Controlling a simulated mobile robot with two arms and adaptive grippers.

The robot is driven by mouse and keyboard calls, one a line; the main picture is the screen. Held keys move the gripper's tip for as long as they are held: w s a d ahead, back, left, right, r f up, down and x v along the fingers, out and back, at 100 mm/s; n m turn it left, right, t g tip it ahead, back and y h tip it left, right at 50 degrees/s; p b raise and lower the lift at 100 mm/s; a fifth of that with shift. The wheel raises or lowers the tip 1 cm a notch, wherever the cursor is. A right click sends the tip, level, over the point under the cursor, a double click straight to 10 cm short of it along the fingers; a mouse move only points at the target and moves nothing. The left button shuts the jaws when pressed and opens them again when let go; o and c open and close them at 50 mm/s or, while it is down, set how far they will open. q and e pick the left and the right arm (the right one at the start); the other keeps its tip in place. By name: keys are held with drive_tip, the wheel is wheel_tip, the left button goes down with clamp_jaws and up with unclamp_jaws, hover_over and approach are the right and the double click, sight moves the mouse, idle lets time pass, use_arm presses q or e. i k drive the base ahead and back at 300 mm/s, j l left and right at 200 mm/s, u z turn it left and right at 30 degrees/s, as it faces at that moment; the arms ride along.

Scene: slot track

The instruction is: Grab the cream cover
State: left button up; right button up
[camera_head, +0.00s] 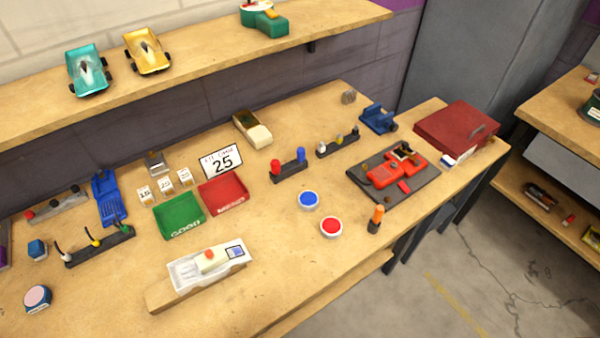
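A cream piece (220,258) with a red button and a small dark-framed panel lies in a pale, clear-looking tray or case (181,276) on a wooden block at the front of the workbench. Another cream-coloured part (259,136) forms the front end of a brown block-shaped object at the back middle of the bench. I cannot tell for certain which of these is the cream cover. Neither of my grippers shows in the view, and nothing is seen touching either piece.
Green tray (180,216) and red tray (224,190) lie behind the front cream piece. A blue button (308,199), red button (331,226) and orange-handled tool (376,217) stand right. A dark mat (413,194) holds an opened red controller. Bare bench lies front-centre.

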sight(212, 258)
drive_tip(key=u, duration=0.75)
drive_tip(key=k, duration=0.3)
drive_tip(key=u, duration=0.05)
